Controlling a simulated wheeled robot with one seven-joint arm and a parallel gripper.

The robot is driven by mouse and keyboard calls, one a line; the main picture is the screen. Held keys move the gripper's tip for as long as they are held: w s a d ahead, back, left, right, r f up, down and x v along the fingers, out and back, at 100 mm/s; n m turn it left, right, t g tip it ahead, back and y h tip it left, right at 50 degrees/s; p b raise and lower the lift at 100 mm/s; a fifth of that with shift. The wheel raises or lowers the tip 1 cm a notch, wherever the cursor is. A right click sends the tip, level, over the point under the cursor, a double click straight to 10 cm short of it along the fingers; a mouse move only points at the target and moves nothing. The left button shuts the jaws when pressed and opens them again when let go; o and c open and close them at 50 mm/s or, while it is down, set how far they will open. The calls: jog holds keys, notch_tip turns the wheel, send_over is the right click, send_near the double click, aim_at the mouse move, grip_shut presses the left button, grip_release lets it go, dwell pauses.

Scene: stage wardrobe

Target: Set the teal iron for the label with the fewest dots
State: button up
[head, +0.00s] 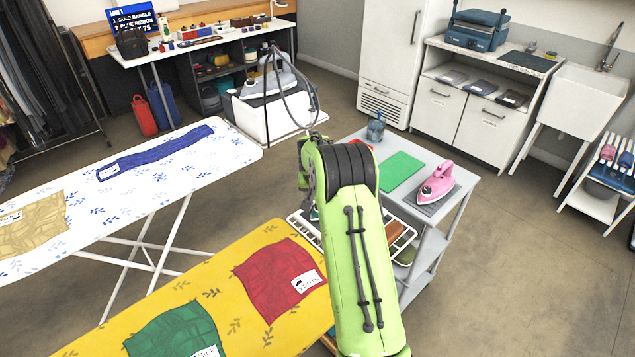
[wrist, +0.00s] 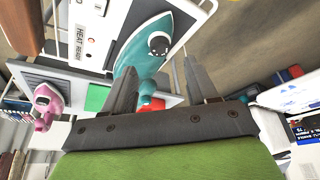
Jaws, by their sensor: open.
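The teal iron (wrist: 135,62) lies in the wrist view with a round black-and-white dial (wrist: 158,43) on top. In the head view my arm hides nearly all of it. My gripper (wrist: 163,70) is open, its two fingers apart near the dial; I cannot tell if they touch the iron. In the head view, white labels lie on the red cloth (head: 272,283), green cloth (head: 165,333), blue cloth (head: 150,152) and tan cloth (head: 25,228). The label on red (head: 305,281) bears a dark iron symbol; dots are too small to count.
A grey trolley (head: 458,176) carries a pink iron (head: 438,183) and a green mat (head: 402,171). A white panel marked HEAT READY (wrist: 88,32) is beside the teal iron. Yellow (head: 215,285) and white (head: 190,178) ironing boards stand left. Floor right of the trolley is clear.

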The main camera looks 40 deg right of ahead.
jog(key=v, duration=0.9)
jog(key=shift+r+p, duration=0.3)
jog(key=shift+r, duration=0.05)
jog(key=shift+s+a, duration=0.1)
jog(key=shift+s, duration=0.05)
jog(key=s+a+r+n+t+y, duration=0.1)
jog(key=s+a+r+n, duration=0.3)
jog(key=s+a+r, duration=0.9)
jog(key=s+a+n+y, duration=0.1)
jog(key=s+a+n, duration=0.1)
jog(key=s+a, duration=0.3)
jog(key=s+a+f+n+t+y, duration=0.1)
jog(key=s+a, duration=0.4)
jog(key=s, duration=0.8)
jog(key=shift+s+f+n, duration=0.25)
jog(key=shift+n, duration=0.35)
jog(key=shift+a, duration=0.15)
